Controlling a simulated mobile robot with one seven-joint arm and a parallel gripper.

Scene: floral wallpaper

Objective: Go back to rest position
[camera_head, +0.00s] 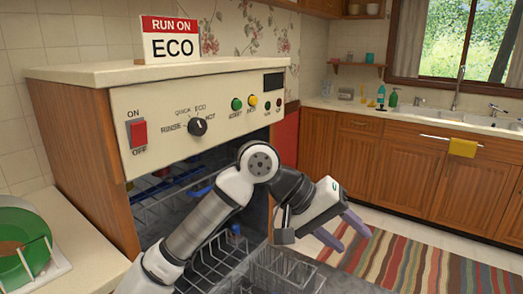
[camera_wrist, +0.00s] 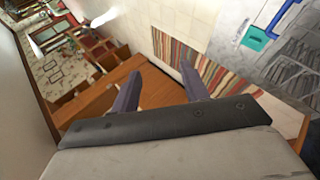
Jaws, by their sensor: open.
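My gripper (camera_head: 344,234) is in front of the open dishwasher, to the right of its control panel (camera_head: 195,112). Its two purple-grey fingers are spread apart with nothing between them. They also show apart and empty in the wrist view (camera_wrist: 160,88). In the head view my arm bends in front of the dishwasher opening, hiding part of the racks. The dial (camera_head: 197,127) and the red ON/OFF switch (camera_head: 138,133) are on the panel. A "RUN ON ECO" sign (camera_head: 170,40) stands on top.
The dishwasher's lower rack (camera_head: 272,268) extends out below my arm. A green plate (camera_head: 22,240) stands on the left counter (camera_head: 85,245). A striped rug (camera_head: 410,265) lies on the floor at right. Wooden cabinets (camera_head: 395,170) with a sink line the back.

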